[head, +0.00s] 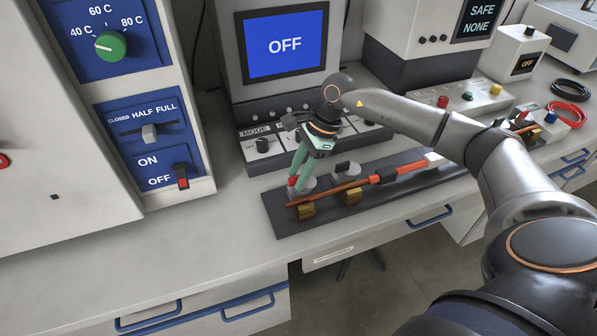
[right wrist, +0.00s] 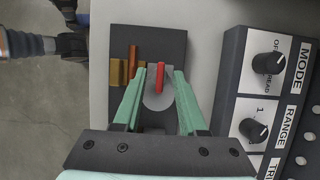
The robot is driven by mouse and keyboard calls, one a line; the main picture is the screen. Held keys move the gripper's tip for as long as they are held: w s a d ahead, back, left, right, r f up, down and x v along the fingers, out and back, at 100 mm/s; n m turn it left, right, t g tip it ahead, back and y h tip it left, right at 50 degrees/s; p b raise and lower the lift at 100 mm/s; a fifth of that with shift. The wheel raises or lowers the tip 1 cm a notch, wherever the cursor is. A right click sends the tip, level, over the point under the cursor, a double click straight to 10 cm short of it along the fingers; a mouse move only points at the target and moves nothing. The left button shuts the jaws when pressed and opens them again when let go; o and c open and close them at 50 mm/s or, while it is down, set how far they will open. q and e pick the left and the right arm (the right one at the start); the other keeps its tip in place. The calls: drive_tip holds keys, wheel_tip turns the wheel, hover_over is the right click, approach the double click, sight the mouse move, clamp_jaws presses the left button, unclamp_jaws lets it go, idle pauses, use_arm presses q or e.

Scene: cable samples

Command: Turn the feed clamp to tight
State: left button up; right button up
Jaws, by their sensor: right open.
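The feed clamp appears to be the grey round knob with a red bar handle (head: 292,181) at the near left end of the dark base plate (head: 290,222). In the right wrist view the red handle (right wrist: 160,77) stands over its grey disc (right wrist: 157,101). My right gripper (head: 299,178) is open and points down over this knob. Its green fingers stand on either side of the red handle, with gaps visible in the right wrist view (right wrist: 160,72). The fingers partly hide the knob in the head view.
A second grey knob with a black handle (head: 344,167) stands to the right on the plate. Brass blocks (head: 306,211) and an orange cable (head: 409,167) lie along the front. The instrument with MODE knob (head: 262,145) stands close behind. The bench front left is clear.

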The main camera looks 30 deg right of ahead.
drive_tip(key=shift+f, duration=0.15)
drive_tip(key=shift+c, duration=0.3)
clamp_jaws()
